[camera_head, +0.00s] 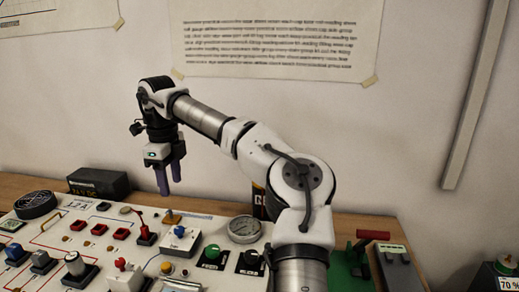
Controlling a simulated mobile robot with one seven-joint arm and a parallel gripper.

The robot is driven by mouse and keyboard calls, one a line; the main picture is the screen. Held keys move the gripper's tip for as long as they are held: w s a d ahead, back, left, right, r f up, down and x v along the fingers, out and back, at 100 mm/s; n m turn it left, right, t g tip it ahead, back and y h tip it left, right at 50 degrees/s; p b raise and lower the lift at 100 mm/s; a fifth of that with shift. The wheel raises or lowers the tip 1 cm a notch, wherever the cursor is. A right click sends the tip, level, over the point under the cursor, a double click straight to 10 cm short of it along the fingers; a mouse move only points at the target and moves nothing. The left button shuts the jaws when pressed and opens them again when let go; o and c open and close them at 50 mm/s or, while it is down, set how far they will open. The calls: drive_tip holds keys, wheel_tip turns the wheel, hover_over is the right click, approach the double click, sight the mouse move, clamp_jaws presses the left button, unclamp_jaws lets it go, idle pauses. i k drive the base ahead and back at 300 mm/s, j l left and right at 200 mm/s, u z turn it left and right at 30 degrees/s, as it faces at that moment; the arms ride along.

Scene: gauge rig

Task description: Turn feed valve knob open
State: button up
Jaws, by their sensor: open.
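A white panel (100,226) covered with knobs, switches and a gauge lies across the table. Its labels are too small to read, so I cannot tell which knob is the feed valve. A green round knob (212,252) and a black round knob (251,258) sit side by side at the panel's right. A blue knob (180,231) on a white base stands left of them. My gripper (169,184) points down with dark purple fingers, open and empty. It hangs above the back of the panel, apart from every knob.
A round gauge (244,229) stands behind the green and black knobs. A red lever switch (146,238) rises below my gripper. A black box (98,182) sits at the back left. A green device with a red handle (371,235) stands right of my arm.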

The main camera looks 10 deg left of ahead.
sight(212, 251)
drive_tip(key=k, duration=1)
